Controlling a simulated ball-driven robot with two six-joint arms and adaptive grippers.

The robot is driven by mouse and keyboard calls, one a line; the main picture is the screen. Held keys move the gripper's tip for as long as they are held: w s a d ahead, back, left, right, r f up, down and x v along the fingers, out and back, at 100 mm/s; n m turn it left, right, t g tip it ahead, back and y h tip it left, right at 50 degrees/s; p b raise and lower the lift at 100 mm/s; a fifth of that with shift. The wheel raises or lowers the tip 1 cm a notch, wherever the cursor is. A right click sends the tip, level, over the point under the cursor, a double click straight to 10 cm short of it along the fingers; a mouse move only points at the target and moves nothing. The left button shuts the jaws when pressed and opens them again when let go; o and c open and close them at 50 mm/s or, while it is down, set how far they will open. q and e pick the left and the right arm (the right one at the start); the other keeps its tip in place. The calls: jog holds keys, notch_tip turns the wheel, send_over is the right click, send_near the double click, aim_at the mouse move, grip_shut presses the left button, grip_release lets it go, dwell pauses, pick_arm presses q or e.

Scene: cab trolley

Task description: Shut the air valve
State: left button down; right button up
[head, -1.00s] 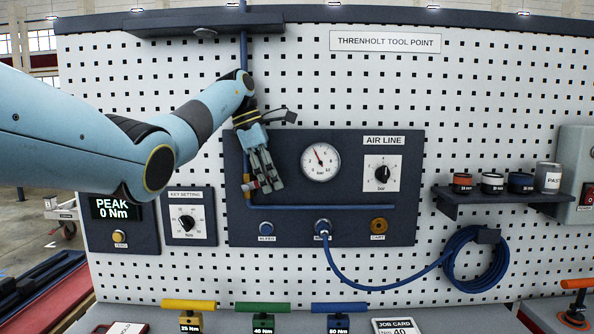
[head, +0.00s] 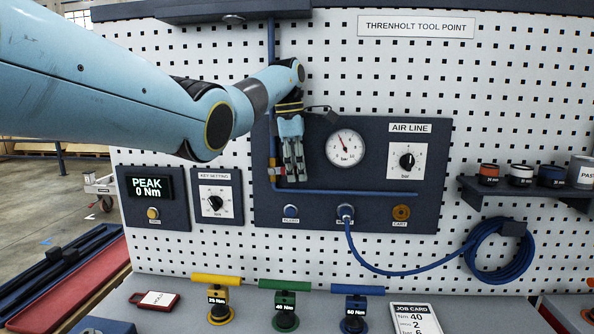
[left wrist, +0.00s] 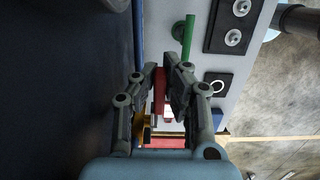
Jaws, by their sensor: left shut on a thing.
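The air valve (head: 273,163) sits on the blue pipe at the left side of the dark AIR LINE panel. My left gripper (head: 296,178) points down in front of the panel, just right of the pipe. In the left wrist view, the left gripper (left wrist: 166,84) is shut on the red valve handle (left wrist: 159,88), which lies between its fingers. The fingers hide much of the valve, so I cannot tell the handle's exact angle. My right gripper is not in view.
A pressure gauge (head: 345,148) and a selector knob (head: 407,161) are right of my gripper. Yellow (head: 217,281), green (head: 285,286) and blue (head: 357,290) handled tools stand on the bench below. A coiled blue hose (head: 498,262) hangs at right.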

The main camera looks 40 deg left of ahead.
pick_arm(q)
jog(key=c, duration=1.6)
grip_release()
jog(key=shift+w, duration=0.1)
jog(key=shift+c, duration=0.2)
jog(key=shift+s+a+r, duration=0.15)
jog(key=shift+a+r, duration=0.05)
jog(key=shift+r, duration=1.65)
jog(key=shift+s+a+r, duration=0.1)
jog(key=shift+a+r, duration=0.05)
jog(key=shift+r, duration=1.7)
